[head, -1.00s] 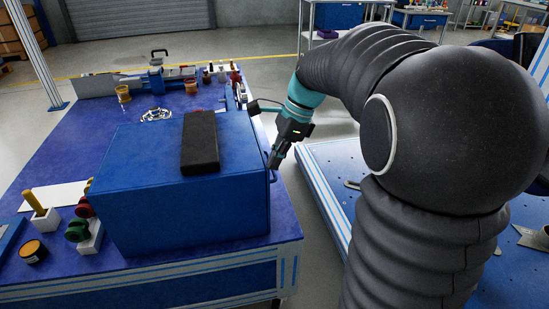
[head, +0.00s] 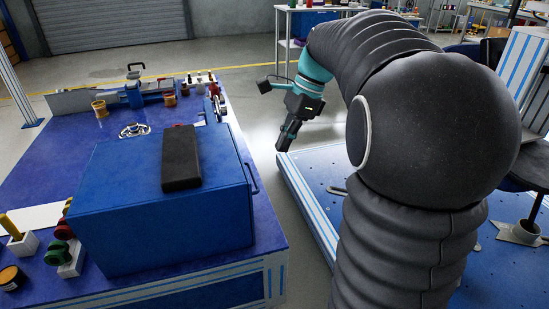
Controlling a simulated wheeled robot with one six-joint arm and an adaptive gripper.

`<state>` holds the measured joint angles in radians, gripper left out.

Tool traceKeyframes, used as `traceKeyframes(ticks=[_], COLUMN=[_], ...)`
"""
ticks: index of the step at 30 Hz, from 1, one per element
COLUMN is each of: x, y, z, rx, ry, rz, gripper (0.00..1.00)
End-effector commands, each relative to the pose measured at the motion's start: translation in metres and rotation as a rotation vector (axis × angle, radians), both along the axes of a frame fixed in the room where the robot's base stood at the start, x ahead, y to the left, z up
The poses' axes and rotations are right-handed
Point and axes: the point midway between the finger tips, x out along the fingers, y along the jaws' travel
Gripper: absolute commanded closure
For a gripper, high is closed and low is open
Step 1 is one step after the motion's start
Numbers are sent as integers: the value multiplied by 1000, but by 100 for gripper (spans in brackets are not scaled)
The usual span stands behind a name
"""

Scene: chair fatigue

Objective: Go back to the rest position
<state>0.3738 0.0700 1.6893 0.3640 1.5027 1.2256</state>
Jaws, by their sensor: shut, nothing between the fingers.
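My gripper (head: 284,145) hangs at the end of my dark, ribbed arm, near the middle of the head view. It points down and is shut and empty. It is over the gap between the blue workbench (head: 62,168) on the left and the blue platform (head: 312,192) on the right. It is apart from the blue box (head: 120,222) on the bench, up and to the right of the box's side handle (head: 252,178).
A black block (head: 181,160) lies on the blue box. Red and green knobs (head: 58,250) stand left of the box. Small tools and cups (head: 100,108) line the bench's far end. A chair base (head: 522,230) stands on the platform at right. Grey floor shows beyond.

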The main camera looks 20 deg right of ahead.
Motion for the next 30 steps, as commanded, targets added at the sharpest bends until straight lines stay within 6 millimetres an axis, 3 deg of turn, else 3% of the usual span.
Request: traceKeyframes(ticks=[6, 17, 20, 23, 30], x=[0, 4, 10, 7, -34], y=[-8, -11, -19, -26, -17], z=[19, 20, 10, -13, -45], rx=[0, -18, -60, -110, -288], ry=[0, -60, -127, -175, -312], rz=[0, 95, 206, 340, 744], gripper=[100, 100, 100, 100, 100])
